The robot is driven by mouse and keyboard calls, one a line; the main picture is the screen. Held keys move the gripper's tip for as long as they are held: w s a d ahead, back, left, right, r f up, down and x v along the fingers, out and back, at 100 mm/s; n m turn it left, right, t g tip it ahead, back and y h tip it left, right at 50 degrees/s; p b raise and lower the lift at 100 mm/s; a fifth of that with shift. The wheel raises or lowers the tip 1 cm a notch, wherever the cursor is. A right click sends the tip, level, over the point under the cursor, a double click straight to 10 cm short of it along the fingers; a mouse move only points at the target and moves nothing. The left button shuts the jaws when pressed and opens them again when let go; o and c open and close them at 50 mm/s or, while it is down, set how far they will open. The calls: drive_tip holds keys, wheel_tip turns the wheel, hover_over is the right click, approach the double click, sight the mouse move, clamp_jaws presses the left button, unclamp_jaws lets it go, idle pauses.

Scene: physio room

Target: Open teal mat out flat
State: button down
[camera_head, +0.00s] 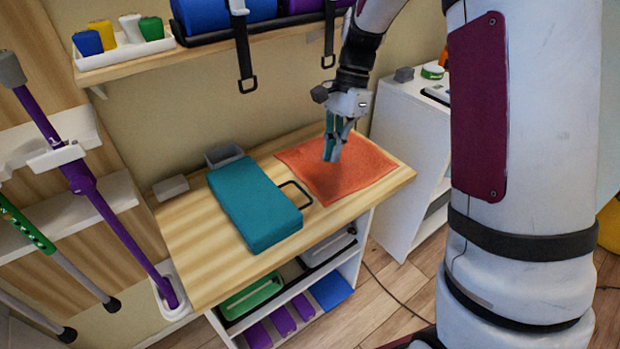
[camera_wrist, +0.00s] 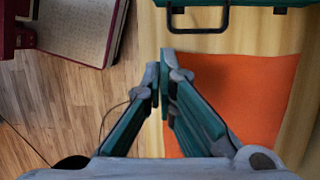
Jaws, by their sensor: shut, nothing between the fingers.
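The teal mat (camera_head: 250,202) lies on the wooden table as a thick, closed rectangular slab, left of my gripper. A black loop handle sticks out from its right side. In the wrist view only a teal edge (camera_wrist: 282,3) and the black handle show at the top. My gripper (camera_head: 331,156) is shut and empty, pointing down over the orange cloth, apart from the teal mat. Its fingertips also show in the wrist view (camera_wrist: 161,68). I cannot tell whether they touch the cloth.
The orange cloth (camera_head: 360,178) lies flat on the right part of the table (camera_head: 185,228). Two small grey containers stand behind the teal mat. A shelf (camera_head: 130,62) with straps hangs above the back. Purple and green poles stand at the left.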

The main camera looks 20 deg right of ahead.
drive_tip(key=shift+m, duration=0.6)
drive_tip(key=x, duration=0.4)
drive_tip(key=w+b+x, duration=0.1)
drive_tip(key=x, duration=0.3)
drive_tip(key=d+x, duration=0.1)
drive_tip(key=x, duration=0.3)
drive_tip(key=shift+w+f, duration=0.25)
drive_tip(key=shift+f, duration=0.3)
drive_tip(key=shift+a, duration=0.1)
